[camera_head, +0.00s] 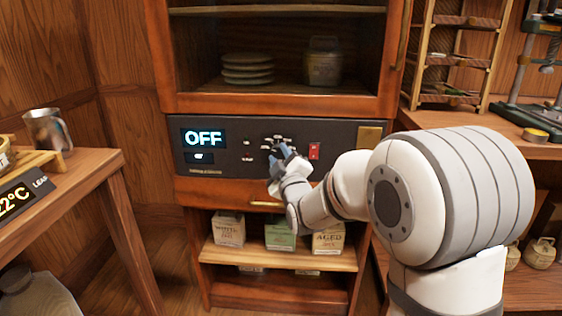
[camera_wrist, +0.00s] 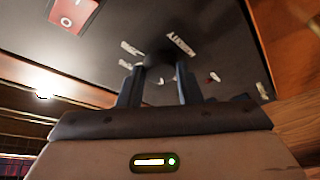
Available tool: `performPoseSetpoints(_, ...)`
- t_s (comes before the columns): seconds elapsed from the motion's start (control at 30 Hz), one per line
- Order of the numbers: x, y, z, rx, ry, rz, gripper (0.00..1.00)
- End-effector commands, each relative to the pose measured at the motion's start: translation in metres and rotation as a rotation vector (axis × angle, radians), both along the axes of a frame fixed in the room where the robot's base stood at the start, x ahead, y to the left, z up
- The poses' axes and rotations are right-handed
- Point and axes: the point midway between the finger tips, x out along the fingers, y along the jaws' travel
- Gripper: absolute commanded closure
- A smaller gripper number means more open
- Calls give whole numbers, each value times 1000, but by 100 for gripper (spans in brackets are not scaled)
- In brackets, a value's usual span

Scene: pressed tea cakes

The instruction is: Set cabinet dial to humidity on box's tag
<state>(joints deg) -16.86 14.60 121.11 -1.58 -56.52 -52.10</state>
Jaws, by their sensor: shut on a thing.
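The cabinet's dark control panel (camera_head: 225,165) has a lit display (camera_head: 204,138) that reads OFF. The dial (camera_wrist: 158,60) is a dark knob with pale labels around it, too blurred to read; in the head view my gripper mostly hides it. My gripper (camera_head: 276,158) is at the panel, its two fingers shut on the dial from either side, and shows in the wrist view (camera_wrist: 159,82). On the shelf below stand a box reading WHITE (camera_head: 229,232), a green box (camera_head: 280,237) and a box reading AGED (camera_head: 328,242); their small print is unreadable.
A red switch (camera_head: 314,151) sits just right of the dial, and a brass plate (camera_head: 369,137) beyond it. A drawer handle (camera_head: 267,204) juts out below the panel. A side table with a metal cup (camera_head: 47,131) stands at left.

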Motion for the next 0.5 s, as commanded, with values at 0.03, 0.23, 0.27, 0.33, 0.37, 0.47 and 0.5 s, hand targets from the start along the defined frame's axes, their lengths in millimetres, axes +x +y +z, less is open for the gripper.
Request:
performPoseSetpoints(0.03, 0, -1, 0, -43, 1, 0, 91)
performPoseSetpoints(0.23, 0, -1, 2, -214, 7, 0, 91)
performPoseSetpoints(0.27, 0, -1, 2, -237, 7, 0, 91)
performPoseSetpoints(0.33, 0, -1, 3, -287, 9, -1, 91)
performPoseSetpoints(0.37, 0, -1, 3, -305, 10, 0, 91)
performPoseSetpoints(0.47, 0, -1, 3, -364, 12, 1, 91)
performPoseSetpoints(0.5, 0, -1, 3, -384, 13, 0, 91)
